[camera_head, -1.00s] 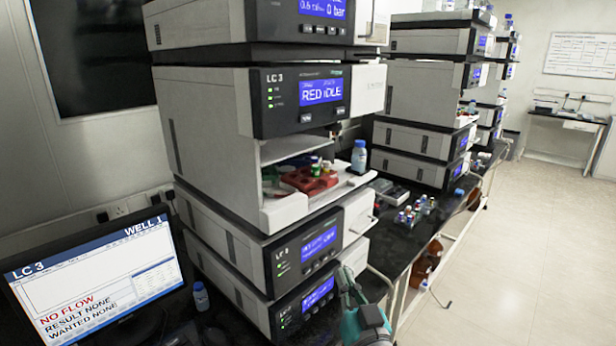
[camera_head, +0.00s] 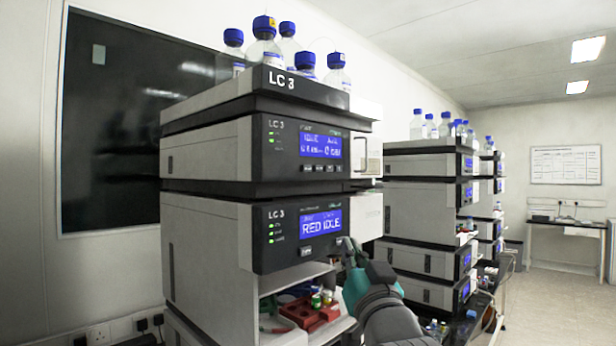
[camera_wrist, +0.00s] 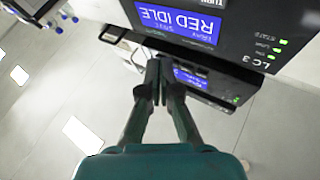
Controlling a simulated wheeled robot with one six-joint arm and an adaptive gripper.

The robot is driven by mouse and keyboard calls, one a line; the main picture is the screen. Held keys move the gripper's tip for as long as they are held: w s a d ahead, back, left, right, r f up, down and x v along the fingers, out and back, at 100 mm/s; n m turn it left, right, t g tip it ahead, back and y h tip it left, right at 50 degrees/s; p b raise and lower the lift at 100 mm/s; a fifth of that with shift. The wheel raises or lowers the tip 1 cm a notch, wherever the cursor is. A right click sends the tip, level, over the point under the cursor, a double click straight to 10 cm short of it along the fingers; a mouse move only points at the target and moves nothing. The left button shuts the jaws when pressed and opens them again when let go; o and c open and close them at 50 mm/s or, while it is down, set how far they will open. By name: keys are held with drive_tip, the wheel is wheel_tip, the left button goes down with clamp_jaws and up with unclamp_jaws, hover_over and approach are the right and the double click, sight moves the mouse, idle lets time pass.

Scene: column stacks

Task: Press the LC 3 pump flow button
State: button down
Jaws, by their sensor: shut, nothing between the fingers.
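The LC 3 stack stands left of centre in the head view. Its upper module, the pump (camera_head: 275,150), has a blue screen (camera_head: 321,144) with a row of small dark buttons (camera_head: 319,168) under it. Their labels are too small to read. Below it is the module (camera_head: 285,232) whose screen reads RED IDLE; this screen is upside down in the wrist view (camera_wrist: 180,20). My gripper (camera_head: 350,246) is shut and empty at the lower right of that module, below the pump's buttons. In the wrist view my fingertips (camera_wrist: 160,82) are together, overlapping the edge of a second blue screen (camera_wrist: 190,77).
Blue-capped bottles (camera_head: 265,45) stand on top of the stack. An open bay with a red rack (camera_head: 308,314) is below the RED IDLE module. More stacks (camera_head: 425,205) stand behind to the right. The floor (camera_head: 560,305) at the right is clear.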

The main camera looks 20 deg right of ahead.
drive_tip(key=s+r+t, duration=0.1)
drive_tip(key=s+r, duration=0.2)
drive_tip(key=r, duration=1.1)
drive_tip(key=shift+d+m+h, duration=0.3)
drive_tip(key=shift+m+h, duration=0.1)
approach(313, 159)
drive_tip(key=shift+d+r+x, duration=0.1)
drive_tip(key=shift+d+x, duration=0.05)
drive_tip(key=shift+x, duration=0.85)
drive_tip(key=shift+d+r+x, duration=0.15)
drive_tip(key=shift+x, duration=0.9)
drive_tip(key=shift+w+a, duration=0.2)
drive_tip(key=shift+w, duration=0.05)
drive_tip(key=shift+w+a, duration=0.2)
drive_tip(key=shift+w, duration=0.15)
drive_tip(key=shift+s+d, duration=0.1)
drive_tip(key=shift+s, duration=0.05)
idle(0.4)
drive_tip(key=shift+s+d, duration=0.3)
drive_tip(key=shift+s, duration=0.3)
drive_tip(key=shift+s+d, duration=0.1)
